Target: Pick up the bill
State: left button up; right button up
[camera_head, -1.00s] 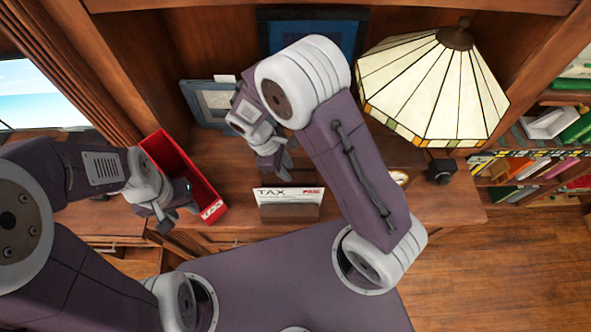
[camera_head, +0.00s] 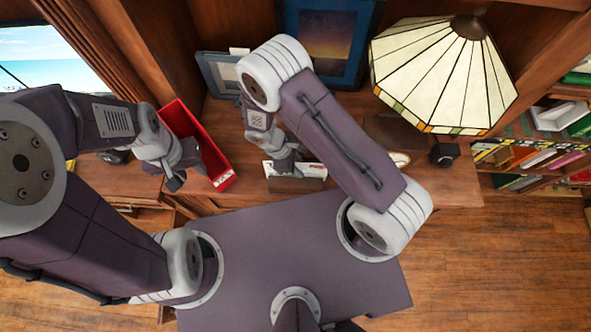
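The bill (camera_head: 313,170) is a white paper standing upright in a small wooden holder (camera_head: 299,185) on the desk. Its left part is hidden behind my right gripper (camera_head: 287,168), so most of its print does not show. The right gripper points down at the bill and overlaps it in view; I cannot tell whether its fingers are around the paper or only in front of it. My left gripper (camera_head: 187,178) is empty, with its fingers apart, beside the red box and away from the bill.
An open red box (camera_head: 217,163) stands on the desk (camera_head: 455,185) at the left. Framed pictures (camera_head: 327,42) stand behind. A stained-glass lamp (camera_head: 445,75) and a small black object (camera_head: 443,154) are at the right. Bookshelves (camera_head: 540,150) line the far right.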

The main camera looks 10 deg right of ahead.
jog(key=shift+w+d+f, duration=0.15)
jog(key=shift+d+f, duration=0.15)
jog(key=shift+f, duration=0.15)
grip_shut()
jog(key=shift+a, duration=0.1)
jog(key=shift+r, duration=0.1)
notch_tip(320, 180, up, 10)
jog(key=shift+f, duration=0.1)
